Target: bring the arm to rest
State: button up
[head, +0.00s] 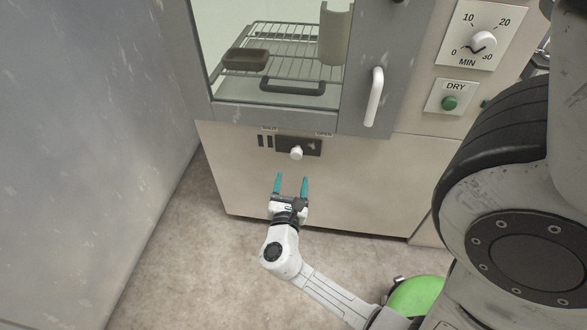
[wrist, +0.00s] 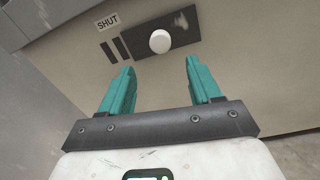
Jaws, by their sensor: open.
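My gripper (head: 291,184) is open and empty, with two teal fingers. In the head view it is in front of the lower panel of the cabinet, below a white knob (head: 296,153) on a dark slide plate (head: 312,146). In the wrist view the knob (wrist: 160,41) shows beyond and between the open fingers (wrist: 157,84), apart from them. A SHUT label (wrist: 107,22) is to the left of the plate. My arm reaches up from the bottom of the head view.
Above is a windowed door with a white handle (head: 374,97); inside are a wire rack (head: 290,50), a dark dish (head: 245,59) and a beige curved piece (head: 334,35). A timer dial (head: 483,42) and green DRY button (head: 449,103) are at right. A grey wall (head: 80,130) stands left.

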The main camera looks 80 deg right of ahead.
jog(key=shift+s+a, duration=0.1)
jog(key=shift+a, duration=0.6)
jog(key=s+a+f+m+g+y, duration=0.1)
jog(key=s+a+m+g+y, duration=0.35)
jog(key=m, duration=0.85)
jog(key=w+a+m+t+y+p, duration=0.1)
jog(key=a+m+t+y, duration=0.3)
jog(key=a+y, duration=1.1)
notch_tip(320, 180, up, 21)
jog(key=a+m+h+p, duration=0.1)
jog(key=h+p, duration=0.1)
jog(key=p, duration=2)
jog(key=shift+a+g, duration=0.35)
jog(key=shift+r, duration=0.1)
